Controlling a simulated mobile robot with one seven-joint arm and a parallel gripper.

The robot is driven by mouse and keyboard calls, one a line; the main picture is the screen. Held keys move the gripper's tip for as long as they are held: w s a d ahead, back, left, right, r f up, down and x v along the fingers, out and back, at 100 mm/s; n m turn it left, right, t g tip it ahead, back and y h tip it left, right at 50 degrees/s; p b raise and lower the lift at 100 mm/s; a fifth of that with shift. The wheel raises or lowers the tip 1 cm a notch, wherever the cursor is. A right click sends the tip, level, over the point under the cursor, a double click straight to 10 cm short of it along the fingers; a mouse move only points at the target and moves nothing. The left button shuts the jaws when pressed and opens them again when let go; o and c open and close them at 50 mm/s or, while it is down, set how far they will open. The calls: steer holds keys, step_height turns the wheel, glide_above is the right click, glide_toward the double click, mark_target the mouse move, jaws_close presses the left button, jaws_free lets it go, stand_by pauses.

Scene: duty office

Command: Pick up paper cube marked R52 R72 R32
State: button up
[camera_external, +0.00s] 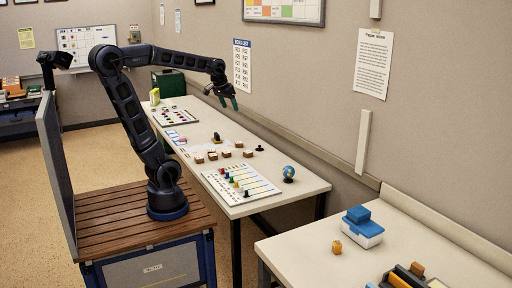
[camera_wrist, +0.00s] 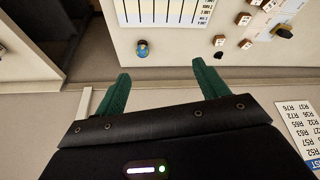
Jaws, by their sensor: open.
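Several small brown-and-white cubes (camera_external: 226,154) stand loosely grouped on the long white table, behind a printed sheet. In the wrist view some of them (camera_wrist: 243,19) show at the top right. Their markings are too small to read, so I cannot tell which is R52 R72 R32. My gripper (camera_external: 227,97) is raised above the far part of the table, close to the wall. In the wrist view its green fingers (camera_wrist: 160,70) are apart with nothing between them, and the cubes lie beyond them to the right.
A small globe (camera_external: 288,173) stands near the table's right edge, and a sheet with coloured pieces (camera_external: 240,184) lies at the near end. A dark object (camera_external: 217,138) stands among the cubes. A green box (camera_external: 168,82) is at the far end. The wall runs close along the table.

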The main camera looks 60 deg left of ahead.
steer(key=w+a+n, duration=0.2)
steer(key=w+a, duration=0.6)
steer(key=a, duration=0.2)
steer(key=w+a+f+n, duration=0.1)
steer(key=w+a, duration=0.2)
steer(key=a, duration=0.5)
steer(key=w+a+f+n+g+y, duration=0.1)
steer(key=w+a+f, duration=0.15)
steer(key=a, duration=0.45)
steer(key=w+a+n, duration=0.2)
steer(key=w+a, duration=0.1)
steer(key=a, duration=0.5)
steer(key=n+g+y, duration=0.1)
steer(key=n+g, duration=0.2)
steer(key=n, duration=0.3)
glide_above(182, 137)
steer(key=d, duration=0.3)
step_height(182, 137, down, 31)
steer(key=shift+x, duration=5)
steer(key=shift+s, duration=0.15)
steer(key=c, duration=1.1)
steer(key=shift+r, duration=0.15)
